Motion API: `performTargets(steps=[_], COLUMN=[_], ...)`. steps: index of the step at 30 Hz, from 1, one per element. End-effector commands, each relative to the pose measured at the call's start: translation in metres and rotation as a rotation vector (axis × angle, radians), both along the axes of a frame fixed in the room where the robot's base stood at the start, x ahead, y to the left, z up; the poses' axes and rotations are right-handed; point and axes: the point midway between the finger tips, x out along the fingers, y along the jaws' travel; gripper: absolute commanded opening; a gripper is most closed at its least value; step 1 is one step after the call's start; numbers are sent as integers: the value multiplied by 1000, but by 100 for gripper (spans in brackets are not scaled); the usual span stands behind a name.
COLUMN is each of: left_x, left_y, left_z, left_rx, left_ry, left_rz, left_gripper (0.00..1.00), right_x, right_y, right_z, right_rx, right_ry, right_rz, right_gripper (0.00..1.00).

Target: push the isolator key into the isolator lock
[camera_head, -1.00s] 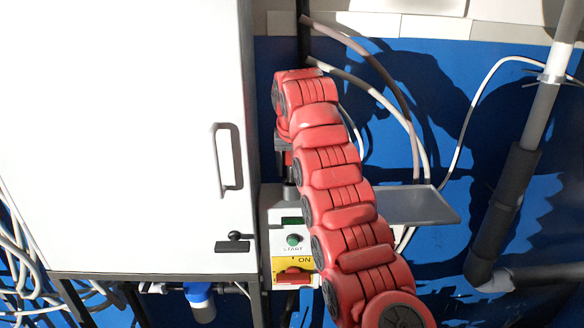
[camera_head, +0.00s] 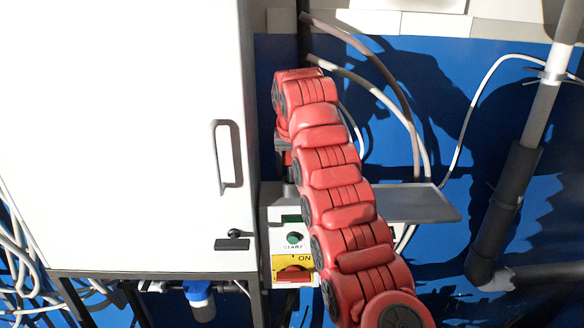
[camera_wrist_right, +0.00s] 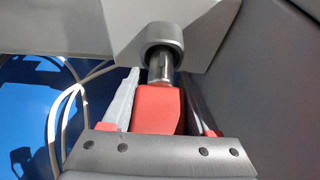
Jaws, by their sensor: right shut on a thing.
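The isolator key shows in the right wrist view as a red block (camera_wrist_right: 157,108) with a bright metal shaft (camera_wrist_right: 160,68). My right gripper (camera_wrist_right: 161,98) is shut on the red block, one finger on each side. The shaft meets a round grey collar, the isolator lock (camera_wrist_right: 163,35). The shaft's end is hidden at the collar, so I cannot tell how deep it sits. In the head view my right gripper (camera_head: 287,160) points down above the control box (camera_head: 291,235), partly covered by my red arm. My left gripper is out of view.
A white cabinet (camera_head: 120,130) with a handle (camera_head: 229,155) stands close left of the gripper. A grey shelf (camera_head: 415,204) juts out to the right. The box carries a green START button (camera_head: 295,239) and a red ON switch (camera_head: 293,274). Hoses (camera_head: 385,85) hang behind.

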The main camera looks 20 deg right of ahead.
Motion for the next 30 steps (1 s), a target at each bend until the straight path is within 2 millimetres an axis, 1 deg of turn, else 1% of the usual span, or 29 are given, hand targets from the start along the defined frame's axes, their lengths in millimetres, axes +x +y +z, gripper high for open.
performTargets(steps=[4, 17, 30], left_x=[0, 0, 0], left_y=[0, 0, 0], left_z=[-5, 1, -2], left_rx=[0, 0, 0], left_ry=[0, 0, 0], left_rz=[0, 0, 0], left_gripper=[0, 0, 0], right_x=[0, -1, -2], right_y=[0, 1, 1], right_z=[-6, -7, -14], right_rx=[1, 3, 4], right_ry=[2, 19, 28], right_rz=[0, 1, 2], right_gripper=[0, 0, 0])
